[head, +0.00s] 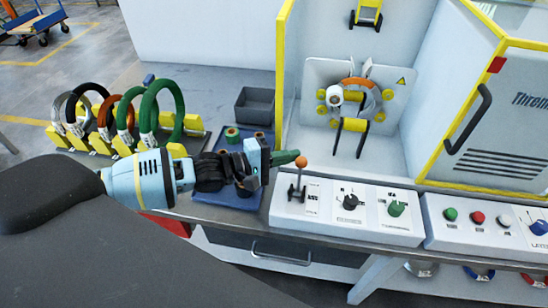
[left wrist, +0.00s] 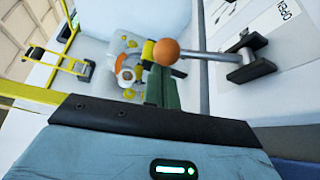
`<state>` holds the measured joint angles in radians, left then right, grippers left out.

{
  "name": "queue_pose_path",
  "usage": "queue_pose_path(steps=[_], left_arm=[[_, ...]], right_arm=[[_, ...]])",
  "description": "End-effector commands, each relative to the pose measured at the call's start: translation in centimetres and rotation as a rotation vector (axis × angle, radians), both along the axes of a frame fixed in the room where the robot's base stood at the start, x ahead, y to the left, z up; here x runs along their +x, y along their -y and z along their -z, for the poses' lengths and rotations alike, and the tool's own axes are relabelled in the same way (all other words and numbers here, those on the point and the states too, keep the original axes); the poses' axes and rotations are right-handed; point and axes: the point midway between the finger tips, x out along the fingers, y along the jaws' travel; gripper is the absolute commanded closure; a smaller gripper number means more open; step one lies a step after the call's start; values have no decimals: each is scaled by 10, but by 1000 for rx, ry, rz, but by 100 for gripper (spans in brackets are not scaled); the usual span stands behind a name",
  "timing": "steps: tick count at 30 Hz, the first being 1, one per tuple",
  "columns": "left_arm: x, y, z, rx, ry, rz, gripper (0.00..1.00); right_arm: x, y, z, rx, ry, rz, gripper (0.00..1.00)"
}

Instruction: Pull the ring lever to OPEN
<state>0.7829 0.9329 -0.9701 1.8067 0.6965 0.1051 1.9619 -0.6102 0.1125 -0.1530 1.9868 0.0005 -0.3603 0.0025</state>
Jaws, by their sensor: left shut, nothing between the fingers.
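The ring lever (head: 298,180) stands on the left of the white control panel (head: 335,222). It has an orange ball on a grey stem, and a label plate lies beside its base. In the left wrist view the lever's orange ball (left wrist: 166,52) is close by, with the word OPEN printed on the panel near its base. My left gripper (head: 297,156) is shut and empty, its green fingertips just to the left of the orange ball. From these views I cannot tell whether they touch it. The fingers also show in the left wrist view (left wrist: 163,88). My right gripper is not in view.
A yellow-edged machine (head: 284,60) with a ring head (head: 358,95) stands behind. Several coils (head: 162,112) sit on a rack at left, near a grey bin (head: 254,106).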

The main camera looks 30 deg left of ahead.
Motion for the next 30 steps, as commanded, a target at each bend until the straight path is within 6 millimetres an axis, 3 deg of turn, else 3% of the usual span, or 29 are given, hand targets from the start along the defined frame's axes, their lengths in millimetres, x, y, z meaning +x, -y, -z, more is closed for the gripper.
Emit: queue_pose_path(steps=[30], left_arm=[[5, 4, -2, 22, 74, 0, 100]], right_arm=[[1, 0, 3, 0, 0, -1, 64]])
